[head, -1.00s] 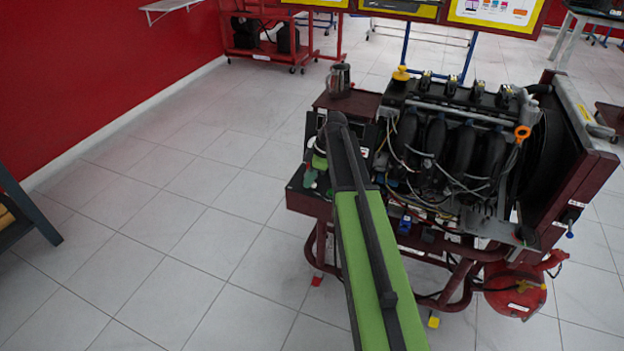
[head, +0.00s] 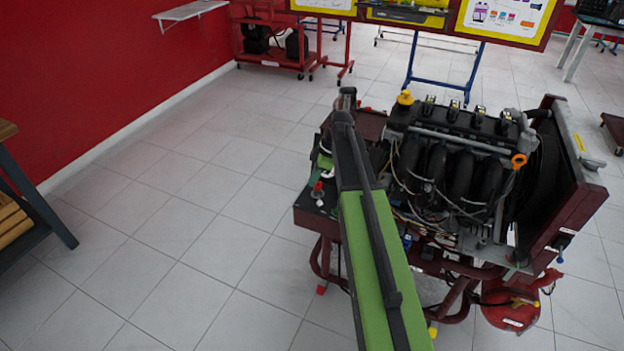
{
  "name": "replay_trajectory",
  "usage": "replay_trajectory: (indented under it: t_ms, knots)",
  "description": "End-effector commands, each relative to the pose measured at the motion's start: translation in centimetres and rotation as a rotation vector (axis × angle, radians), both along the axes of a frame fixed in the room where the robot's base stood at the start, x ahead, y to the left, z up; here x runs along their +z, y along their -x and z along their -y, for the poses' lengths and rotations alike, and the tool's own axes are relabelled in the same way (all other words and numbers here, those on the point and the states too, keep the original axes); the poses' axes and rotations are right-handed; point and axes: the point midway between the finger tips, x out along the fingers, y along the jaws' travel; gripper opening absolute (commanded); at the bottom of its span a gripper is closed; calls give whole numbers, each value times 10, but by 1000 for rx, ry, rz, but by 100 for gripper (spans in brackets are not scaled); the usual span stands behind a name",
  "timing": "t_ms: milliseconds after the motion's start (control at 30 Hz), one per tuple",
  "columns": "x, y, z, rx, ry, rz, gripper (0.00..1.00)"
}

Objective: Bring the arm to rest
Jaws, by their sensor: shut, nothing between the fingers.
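My arm shows in the head view as a long green and black link, rising from the bottom edge to a dark joint in front of the engine trainer. No gripper fingers can be made out; the far end of the arm is hidden behind this link or blends with the dark parts there. The engine trainer (head: 452,170) stands just right of my arm, and my arm overlaps its left side in the picture. I cannot tell whether they touch.
A red fire extinguisher (head: 510,304) sits low on the trainer's frame. A wooden-topped bench (head: 38,205) stands at the left edge. A display board (head: 405,14) and a red rack (head: 270,38) are at the back. Tiled floor (head: 190,220) lies clear to the left.

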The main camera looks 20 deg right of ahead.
Motion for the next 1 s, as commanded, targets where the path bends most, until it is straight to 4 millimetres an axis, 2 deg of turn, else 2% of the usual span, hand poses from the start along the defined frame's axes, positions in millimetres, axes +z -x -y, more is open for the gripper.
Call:
replay_trajectory:
  t_ms: [367, 467, 533, 667, 700, 800, 900, 1000]
  knots:
    - [1, -1, -4, 5, 0, 0, 0]
    - [14, -5, -29, 39, -1, 1, 0]
    - [26, 1, -58, 78, 1, 0, 0]
    - [46, 43, -116, 122, 45, -28, 0]
    - [51, 61, -130, 86, 63, -51, 0]
    - [60, 103, -154, -73, 113, -120, 0]
    - [64, 142, -162, -306, 163, -183, 0]
    - [64, 174, -157, -590, 202, -232, 0]
